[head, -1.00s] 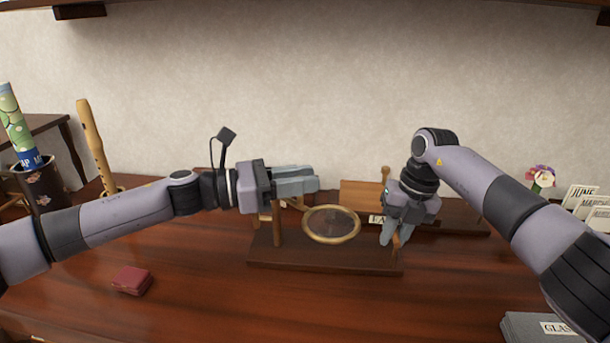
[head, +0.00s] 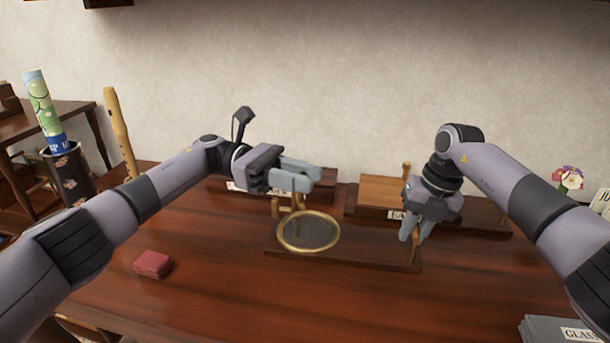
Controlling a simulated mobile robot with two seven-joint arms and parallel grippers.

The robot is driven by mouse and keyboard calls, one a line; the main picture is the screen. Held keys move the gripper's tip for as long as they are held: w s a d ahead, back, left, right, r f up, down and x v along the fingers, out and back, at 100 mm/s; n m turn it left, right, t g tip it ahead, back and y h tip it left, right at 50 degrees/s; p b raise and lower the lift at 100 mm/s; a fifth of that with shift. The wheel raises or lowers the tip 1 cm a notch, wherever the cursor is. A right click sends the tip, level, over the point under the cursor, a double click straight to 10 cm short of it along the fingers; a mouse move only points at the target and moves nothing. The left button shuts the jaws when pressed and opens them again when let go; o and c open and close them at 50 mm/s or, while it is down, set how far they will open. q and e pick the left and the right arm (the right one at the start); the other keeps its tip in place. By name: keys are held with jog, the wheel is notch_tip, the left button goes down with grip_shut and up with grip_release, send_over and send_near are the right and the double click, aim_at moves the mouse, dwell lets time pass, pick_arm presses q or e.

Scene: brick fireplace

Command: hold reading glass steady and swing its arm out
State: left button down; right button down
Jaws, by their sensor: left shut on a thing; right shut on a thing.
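The reading glass has a round lens in a brass rim (head: 308,231), over the left part of a dark wooden base (head: 365,249). A short light-wood post (head: 275,208) and a small arm piece (head: 296,201) show behind the rim's left side. My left gripper (head: 313,179) is shut on part of the reading glass above and behind the lens; its fingers hide the exact grip. My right gripper (head: 409,238), pointing down, is shut on the upright (head: 415,250) at the base's right end, which is mostly hidden.
Behind stand a wooden block (head: 382,190) on a labelled stand and a peg (head: 406,170). A red box (head: 153,264) lies at front left, and grey cards (head: 556,331) at front right. A recorder (head: 119,132) stands at left. The front middle is clear.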

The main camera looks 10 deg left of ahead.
pick_arm(q)
jog(key=shift+s+a+r+m+g, duration=0.1)
jog(key=shift+a+m+g, duration=0.2)
jog(key=shift+g, duration=0.2)
jog(key=c, duration=1)
grip_release()
jog(key=shift+d, duration=0.1)
notch_tip(320, 180, up, 10)
